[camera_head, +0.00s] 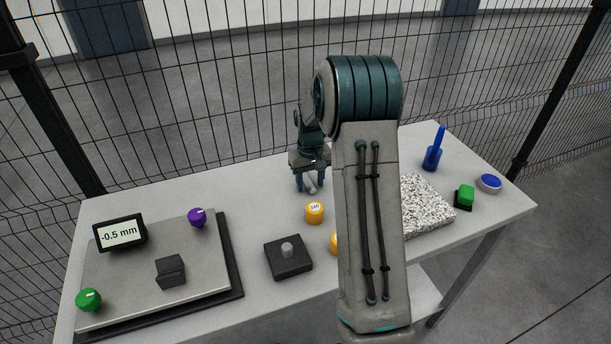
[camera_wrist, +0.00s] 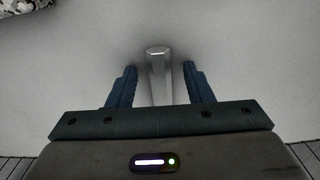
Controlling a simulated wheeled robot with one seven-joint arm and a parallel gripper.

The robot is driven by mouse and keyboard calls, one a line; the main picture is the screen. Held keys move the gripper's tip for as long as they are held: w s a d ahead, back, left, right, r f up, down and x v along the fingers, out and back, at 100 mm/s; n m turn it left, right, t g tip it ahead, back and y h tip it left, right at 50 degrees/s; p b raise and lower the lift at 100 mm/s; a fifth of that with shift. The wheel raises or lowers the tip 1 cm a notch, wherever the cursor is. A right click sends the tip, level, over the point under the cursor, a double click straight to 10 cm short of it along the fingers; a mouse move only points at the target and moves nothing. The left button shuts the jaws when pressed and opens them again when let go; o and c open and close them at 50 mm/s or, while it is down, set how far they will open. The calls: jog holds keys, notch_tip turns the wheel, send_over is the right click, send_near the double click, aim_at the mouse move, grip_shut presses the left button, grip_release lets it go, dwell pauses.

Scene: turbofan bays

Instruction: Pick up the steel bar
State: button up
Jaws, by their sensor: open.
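The steel bar (camera_wrist: 159,78) is a pale grey metal bar. In the wrist view it lies between the two blue fingers of my gripper (camera_wrist: 160,84), with a gap on each side. Its near end is hidden behind the gripper body. In the head view the bar (camera_head: 311,184) shows at the fingertips of my gripper (camera_head: 312,183), near the back of the table. My gripper is open and points down at the table. The fingers do not touch the bar in the wrist view.
On the grey table (camera_head: 260,188), a yellow weight (camera_head: 314,213) and a black block with a grey knob (camera_head: 288,257) stand in front of my gripper. A plate with a display (camera_head: 120,232) is at left. A speckled slab (camera_head: 428,205) is at right. A wire fence runs behind.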

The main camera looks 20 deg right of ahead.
grip_shut()
jog(key=shift+r, duration=0.1)
jog(key=shift+w+r, duration=0.1)
jog(key=shift+r, duration=0.45)
jog(key=r, duration=0.2)
jog(key=r+b, duration=0.1)
jog(key=shift+s+d, duration=0.15)
jog(key=shift+s, duration=0.1)
jog(key=s+d+r+b, duration=0.2)
jog(key=s+r, duration=0.4)
jog(key=s, duration=0.4)
jog(key=shift+s+d+r, duration=0.3)
jog(key=shift+d+r, duration=0.05)
jog(key=shift+d, duration=0.5)
